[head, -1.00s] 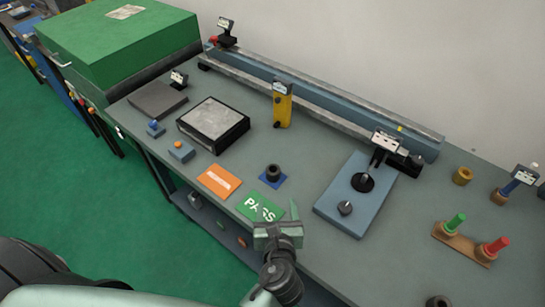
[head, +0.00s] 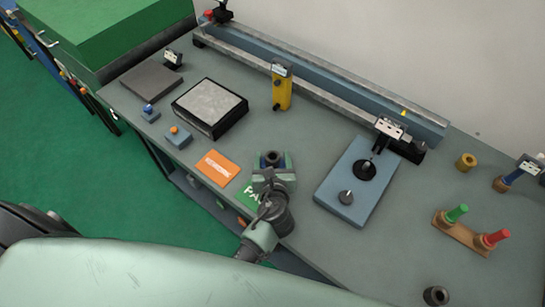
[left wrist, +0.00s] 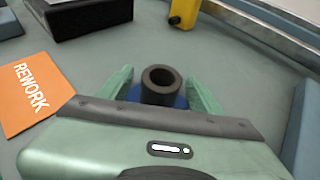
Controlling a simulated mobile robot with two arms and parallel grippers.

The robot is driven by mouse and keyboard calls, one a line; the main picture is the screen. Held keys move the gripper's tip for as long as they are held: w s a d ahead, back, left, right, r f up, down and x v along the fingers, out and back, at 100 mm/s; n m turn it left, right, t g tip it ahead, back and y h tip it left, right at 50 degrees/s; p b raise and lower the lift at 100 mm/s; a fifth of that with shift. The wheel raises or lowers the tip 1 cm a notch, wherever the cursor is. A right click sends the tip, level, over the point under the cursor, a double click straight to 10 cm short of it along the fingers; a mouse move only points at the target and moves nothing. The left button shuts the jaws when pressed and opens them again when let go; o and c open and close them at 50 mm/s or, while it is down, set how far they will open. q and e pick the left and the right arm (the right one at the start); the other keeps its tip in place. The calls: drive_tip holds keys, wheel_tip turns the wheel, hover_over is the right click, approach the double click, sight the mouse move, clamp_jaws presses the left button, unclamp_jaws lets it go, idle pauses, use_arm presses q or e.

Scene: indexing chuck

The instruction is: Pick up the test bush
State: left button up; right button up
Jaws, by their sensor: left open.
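The test bush, a short dark hollow cylinder (head: 272,158), stands upright on a small blue pad in the middle of the bench. It also shows in the left wrist view (left wrist: 161,87), on the blue pad (left wrist: 180,102). My left gripper (head: 272,165) is open, with its green fingers on either side of the bush. In the left wrist view the fingers (left wrist: 163,92) flank the bush with gaps visible on both sides. My right gripper is not in view.
An orange REWORK card (head: 218,167) lies left of the gripper, and a green card (head: 247,196) is partly hidden under the arm. A blue gauge base (head: 345,205) stands to the right. A yellow block (head: 282,92) stands behind. Another dark bush (head: 436,296) sits at front right.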

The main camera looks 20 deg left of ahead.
use_arm(q)
clamp_jaws()
drive_tip(key=shift+r, duration=0.1)
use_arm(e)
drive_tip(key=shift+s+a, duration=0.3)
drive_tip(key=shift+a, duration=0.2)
